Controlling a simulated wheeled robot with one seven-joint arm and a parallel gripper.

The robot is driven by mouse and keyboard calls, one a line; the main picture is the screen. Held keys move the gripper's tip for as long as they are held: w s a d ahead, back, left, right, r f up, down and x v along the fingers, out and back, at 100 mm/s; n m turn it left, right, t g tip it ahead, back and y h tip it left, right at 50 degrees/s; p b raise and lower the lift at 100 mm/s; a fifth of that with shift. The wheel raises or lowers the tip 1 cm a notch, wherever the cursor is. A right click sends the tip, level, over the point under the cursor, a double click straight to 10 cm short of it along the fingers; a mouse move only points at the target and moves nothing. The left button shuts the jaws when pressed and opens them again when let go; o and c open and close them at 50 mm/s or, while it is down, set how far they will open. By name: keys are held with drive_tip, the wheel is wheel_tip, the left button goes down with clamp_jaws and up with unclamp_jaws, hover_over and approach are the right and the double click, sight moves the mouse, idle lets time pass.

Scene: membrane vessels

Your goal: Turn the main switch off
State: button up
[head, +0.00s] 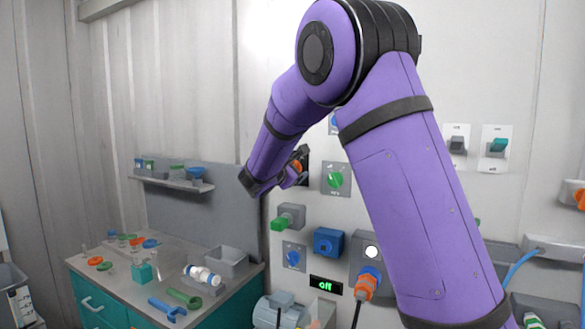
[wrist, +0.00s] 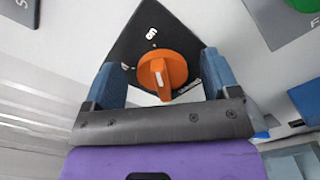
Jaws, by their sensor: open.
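An orange rotary knob (wrist: 162,72) with a pale stripe sits on a black wall plate (wrist: 150,30); I take it to be the main switch. The small plate markings are hard to read. My gripper (wrist: 160,60) is open, with one blue finger on each side of the knob. Gaps show between fingers and knob, so it is not clamped. In the head view my gripper (head: 299,166) is at the wall, and the orange knob (head: 296,166) shows partly behind it. The rest of the plate there is mostly hidden.
A green knob (head: 335,180) on a grey plate is just right of my gripper. Below are a green-handled box (head: 290,216), a blue knob (head: 293,257), a blue socket (head: 328,242) and a display (head: 325,284) reading "off". A cluttered bench (head: 130,285) stands lower left.

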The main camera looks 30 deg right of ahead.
drive_tip(key=c, duration=0.9)
drive_tip(key=n, duration=0.4)
drive_tip(key=shift+w+a+r, duration=0.1)
drive_tip(key=shift+w+r, duration=0.05)
drive_tip(key=shift+w, duration=0.05)
drive_tip(key=n, duration=0.4)
drive_tip(key=shift+w+a, duration=0.15)
drive_tip(key=shift+w, duration=0.05)
drive_tip(key=n, duration=0.4)
drive_tip(key=shift+w+a, duration=0.1)
drive_tip(key=shift+w, duration=0.1)
drive_tip(key=shift+w+a+n, duration=0.15)
drive_tip(key=shift+n, duration=1.75)
